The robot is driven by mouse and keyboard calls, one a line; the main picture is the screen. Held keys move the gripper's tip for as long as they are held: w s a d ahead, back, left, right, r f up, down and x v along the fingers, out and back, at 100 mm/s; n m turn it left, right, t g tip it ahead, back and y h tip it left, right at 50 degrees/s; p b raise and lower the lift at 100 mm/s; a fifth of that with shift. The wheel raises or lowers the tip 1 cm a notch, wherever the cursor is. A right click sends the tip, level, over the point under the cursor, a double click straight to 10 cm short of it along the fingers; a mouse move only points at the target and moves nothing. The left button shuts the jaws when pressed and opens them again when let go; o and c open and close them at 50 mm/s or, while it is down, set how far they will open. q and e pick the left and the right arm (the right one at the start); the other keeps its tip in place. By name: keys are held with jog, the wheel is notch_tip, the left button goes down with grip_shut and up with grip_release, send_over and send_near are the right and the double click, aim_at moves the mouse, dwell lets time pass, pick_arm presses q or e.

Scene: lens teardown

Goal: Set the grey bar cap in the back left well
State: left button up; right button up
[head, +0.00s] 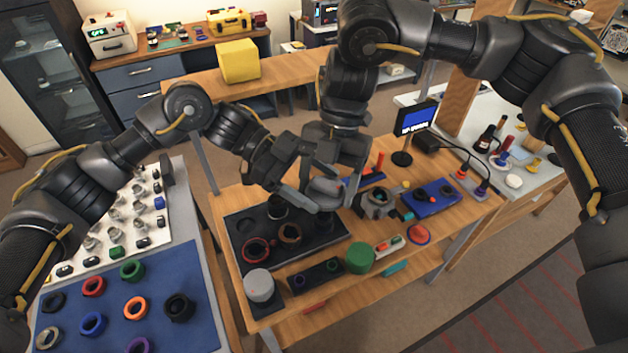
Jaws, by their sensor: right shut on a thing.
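A grey cap (325,187) is held above the black tray (322,247), and fingers partly hide it. My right gripper (330,180) comes down from above and is shut on this cap. My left gripper (302,188) reaches in from the left, close beside the cap, with its fingers spread. I cannot tell whether it touches the cap. The back left well (245,224) of the tray looks dark and empty. Other wells hold a red ring (257,249), a brown ring (289,233) and a black cylindrical part (277,207). The tray's right back part is hidden beneath the grippers.
A light grey cylinder (259,285) stands at the front left of the wooden bench, with a green cylinder (360,258) farther right. A metal fixture (377,202), a blue tray (431,198) and a small monitor (415,119) stand right. A blue mat (200,338) with coloured rings lies left.

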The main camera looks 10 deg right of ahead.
pick_arm(q)
jog(key=c, duration=0.5)
pick_arm(e)
jog(key=o, duration=1)
jog(key=shift+v, duration=6.05)
